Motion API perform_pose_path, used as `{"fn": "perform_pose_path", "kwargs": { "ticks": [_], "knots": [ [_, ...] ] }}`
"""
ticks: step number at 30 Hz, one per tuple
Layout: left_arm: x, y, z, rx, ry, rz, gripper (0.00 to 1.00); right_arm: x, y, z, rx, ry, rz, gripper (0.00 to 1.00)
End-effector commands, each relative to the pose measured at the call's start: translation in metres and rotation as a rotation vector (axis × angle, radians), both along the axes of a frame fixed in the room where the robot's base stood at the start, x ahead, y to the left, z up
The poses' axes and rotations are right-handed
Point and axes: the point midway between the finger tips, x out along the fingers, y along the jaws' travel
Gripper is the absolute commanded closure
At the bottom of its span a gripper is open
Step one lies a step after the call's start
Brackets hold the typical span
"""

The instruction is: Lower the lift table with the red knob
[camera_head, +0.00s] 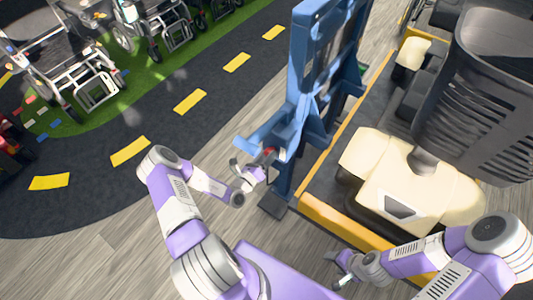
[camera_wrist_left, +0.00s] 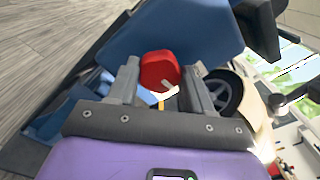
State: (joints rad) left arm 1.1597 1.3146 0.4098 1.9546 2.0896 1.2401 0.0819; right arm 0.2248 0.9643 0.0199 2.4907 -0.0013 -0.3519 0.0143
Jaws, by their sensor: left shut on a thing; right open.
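The blue lift table (camera_head: 318,70) stands upright at the upper middle of the head view. Its red knob (camera_head: 270,152) shows low on its left side, partly covered by my left gripper. My left gripper (camera_head: 256,168) is at the knob. In the left wrist view the red knob (camera_wrist_left: 159,70) sits between the two grey fingers (camera_wrist_left: 163,88), and the gripper is shut on it. My right gripper (camera_head: 339,268) is open and empty at the bottom of the head view, apart from the lift table.
A scooter with a cream seat (camera_head: 405,180) and a black basket (camera_head: 480,95) stands right of the lift on a yellow-edged platform (camera_head: 345,225). The dark path with yellow dashes (camera_head: 190,101) is clear.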

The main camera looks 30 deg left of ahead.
Motion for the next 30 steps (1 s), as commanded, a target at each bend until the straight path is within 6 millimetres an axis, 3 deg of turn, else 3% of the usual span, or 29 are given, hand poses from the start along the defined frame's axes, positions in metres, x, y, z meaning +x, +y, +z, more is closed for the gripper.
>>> {"fn": "perform_pose_path", "kwargs": {
  "ticks": [15, 30],
  "knots": [
    [-0.001, 0.0, -0.001, -0.457, 0.038, 0.001, 0.8, 0.0, 0.0, 0.023, 0.0, 0.0, 0.0, 0.41],
    [0.0, 0.0, -0.002, -0.666, 0.055, 0.0, 0.8, 0.0, 0.0, 0.028, 0.0, 0.0, 0.0, 0.41]
  ]
}}
